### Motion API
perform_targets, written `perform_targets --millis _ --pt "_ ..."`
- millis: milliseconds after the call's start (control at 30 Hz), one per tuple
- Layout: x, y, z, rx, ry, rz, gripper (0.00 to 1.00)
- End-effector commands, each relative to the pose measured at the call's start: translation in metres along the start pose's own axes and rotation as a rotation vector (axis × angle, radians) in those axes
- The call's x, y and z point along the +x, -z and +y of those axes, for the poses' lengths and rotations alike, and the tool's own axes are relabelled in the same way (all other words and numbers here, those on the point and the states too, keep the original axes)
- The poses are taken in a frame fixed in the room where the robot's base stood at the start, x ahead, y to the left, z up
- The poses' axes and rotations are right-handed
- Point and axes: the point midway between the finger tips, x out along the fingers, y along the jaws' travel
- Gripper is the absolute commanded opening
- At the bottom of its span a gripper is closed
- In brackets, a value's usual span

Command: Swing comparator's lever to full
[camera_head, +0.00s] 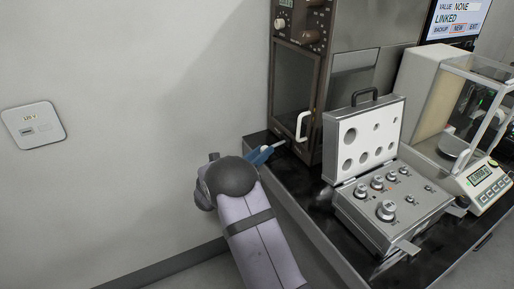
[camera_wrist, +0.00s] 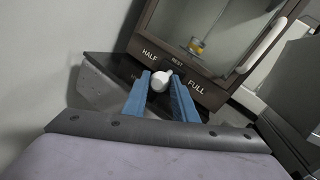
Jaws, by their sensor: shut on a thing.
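The comparator is a tall brown cabinet (camera_head: 318,95) with a glass door, at the back of the dark table. In the wrist view its base (camera_wrist: 205,92) bears the words HALF, REST and FULL. The lever's white knob (camera_wrist: 158,81) sticks out in front of these labels, below REST and left of FULL. My gripper (camera_wrist: 161,86) has its blue fingers on both sides of the knob and is shut on it. In the head view my gripper (camera_head: 264,155) is at the cabinet's lower left front, and the fingers mostly hide the lever. I cannot tell exactly which label the lever points at.
An open case of weights (camera_head: 352,218) stands on the table right of my gripper. A balance with glass panes (camera_head: 470,175) is farther right. The grey wall (camera_head: 130,120) is clear on the left, with a small white panel (camera_head: 33,125). The cabinet's white door handle (camera_head: 302,126) juts out nearby.

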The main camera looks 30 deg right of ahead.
Motion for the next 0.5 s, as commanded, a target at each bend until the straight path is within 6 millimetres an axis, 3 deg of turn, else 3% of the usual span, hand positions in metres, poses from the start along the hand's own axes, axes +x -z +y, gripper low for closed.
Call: perform_targets --millis 33,100,300,500 --pt "0.003 0.002 -0.013 0.002 0.021 0.003 0.00" --pt "0.002 0.004 -0.020 0.003 0.022 0.004 0.00" --pt "0.002 0.011 -0.036 0.003 0.023 0.004 0.00" --pt "0.004 0.016 -0.049 0.002 -0.103 -0.042 0.00"
